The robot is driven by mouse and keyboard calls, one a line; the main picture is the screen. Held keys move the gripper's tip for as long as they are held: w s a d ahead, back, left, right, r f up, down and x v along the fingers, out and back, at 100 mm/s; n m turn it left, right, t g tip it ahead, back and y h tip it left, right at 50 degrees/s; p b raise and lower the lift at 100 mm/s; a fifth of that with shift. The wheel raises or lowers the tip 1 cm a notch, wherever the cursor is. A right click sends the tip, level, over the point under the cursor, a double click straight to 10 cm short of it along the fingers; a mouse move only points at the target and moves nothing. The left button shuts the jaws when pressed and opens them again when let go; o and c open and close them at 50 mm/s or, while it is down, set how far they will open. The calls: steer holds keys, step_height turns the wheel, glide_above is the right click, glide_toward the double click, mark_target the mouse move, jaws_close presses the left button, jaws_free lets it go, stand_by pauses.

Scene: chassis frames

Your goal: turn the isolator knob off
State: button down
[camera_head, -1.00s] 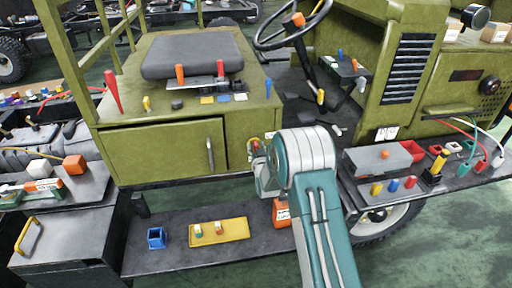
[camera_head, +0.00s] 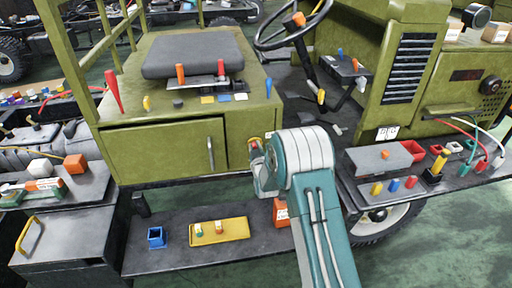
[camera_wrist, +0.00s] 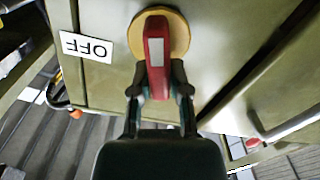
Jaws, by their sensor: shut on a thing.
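The isolator knob (camera_wrist: 156,50) is a red handle with a pale stripe on a round yellow plate (camera_wrist: 179,32), set on the olive panel. In the wrist view it points along the picture's vertical, towards my gripper. An OFF label (camera_wrist: 87,47) is on the panel to the left of the knob, turned upside down in this view. My gripper (camera_wrist: 158,84) is shut on the knob's near end, one finger on each side. In the head view my gripper (camera_head: 257,152) is at the panel below the seat, largely hidden by my arm.
A cabinet door with a grey handle (camera_head: 210,152) is left of my gripper. A dark shelf with a yellow tray (camera_head: 240,232) and a blue cup (camera_head: 156,238) lies below. A right-hand shelf (camera_head: 352,188) carries several coloured parts.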

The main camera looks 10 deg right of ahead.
steer(key=n, duration=0.3)
steer(key=shift+a+f+n, duration=0.15)
steer(key=shift+a+n, duration=0.2)
steer(key=shift+n, duration=0.05)
steer(key=n, duration=0.3)
steer(key=shift+a+f+n, duration=0.2)
steer(key=shift+f+n, duration=0.05)
steer(key=shift+n, duration=0.05)
steer(key=shift+a+f+n, duration=0.1)
steer(key=shift+f+n, duration=0.1)
steer(key=shift+n, duration=0.85)
steer(key=shift+a+f+n, duration=0.1)
steer(key=shift+f+n, duration=0.05)
steer(key=shift+n, duration=0.95)
steer(key=shift+f+n, duration=0.2)
steer(key=shift+n, duration=0.85)
steer(key=shift+f, duration=0.1)
steer(key=c, duration=0.6)
jaws_free()
steer(key=shift+a, duration=0.1)
